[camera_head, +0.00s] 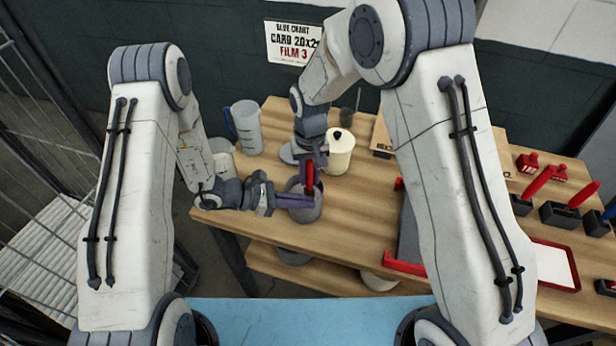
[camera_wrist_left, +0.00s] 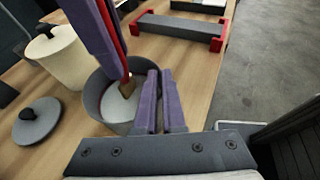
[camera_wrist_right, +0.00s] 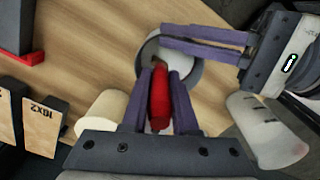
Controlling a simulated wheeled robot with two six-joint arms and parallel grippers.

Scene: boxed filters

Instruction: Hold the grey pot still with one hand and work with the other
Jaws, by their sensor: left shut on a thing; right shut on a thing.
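The grey pot (camera_head: 309,214) stands upright on the wooden table near its front edge. It also shows in the left wrist view (camera_wrist_left: 98,99), with pale contents inside. My left gripper (camera_head: 299,201) is shut on the pot's wall from the left; its purple fingers (camera_wrist_left: 160,102) sit at the rim. My right gripper (camera_head: 311,174) is above the pot, shut on a red-handled tool (camera_wrist_right: 160,98). The tool's brownish tip (camera_wrist_left: 127,87) points down inside the pot. How far the tip reaches into the contents is unclear.
A cream canister (camera_head: 340,153) stands just behind the pot. A grey lid with a dark knob (camera_wrist_left: 37,121) lies beside it. A clear jug (camera_head: 246,128) stands back left. A grey rack with red ends (camera_head: 404,265) is to the right, partly behind my right arm.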

